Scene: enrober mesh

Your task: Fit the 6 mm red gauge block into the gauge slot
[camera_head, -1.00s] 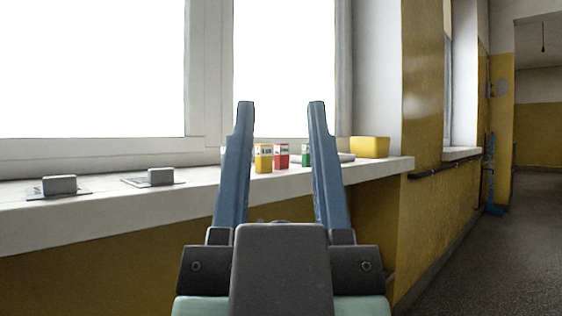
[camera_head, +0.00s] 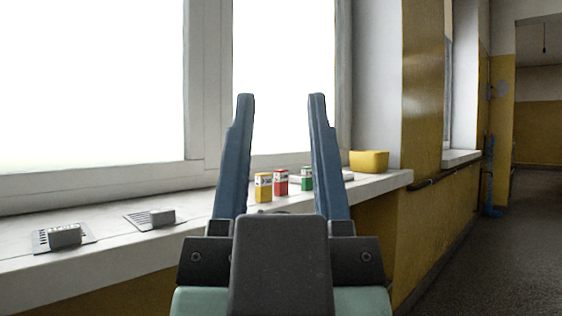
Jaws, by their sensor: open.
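The red gauge block (camera_head: 280,183) stands upright on the white windowsill, between a yellow block (camera_head: 263,188) on its left and a green block (camera_head: 306,179) on its right. All three carry white labels too small to read. My gripper (camera_head: 281,105) is open and empty. Its two blue fingers point up and away from me, and the blocks show in the gap between them, farther off. I cannot make out which thing is the gauge slot.
A yellow container (camera_head: 369,160) sits at the sill's right end. The corridor floor (camera_head: 470,260) is clear.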

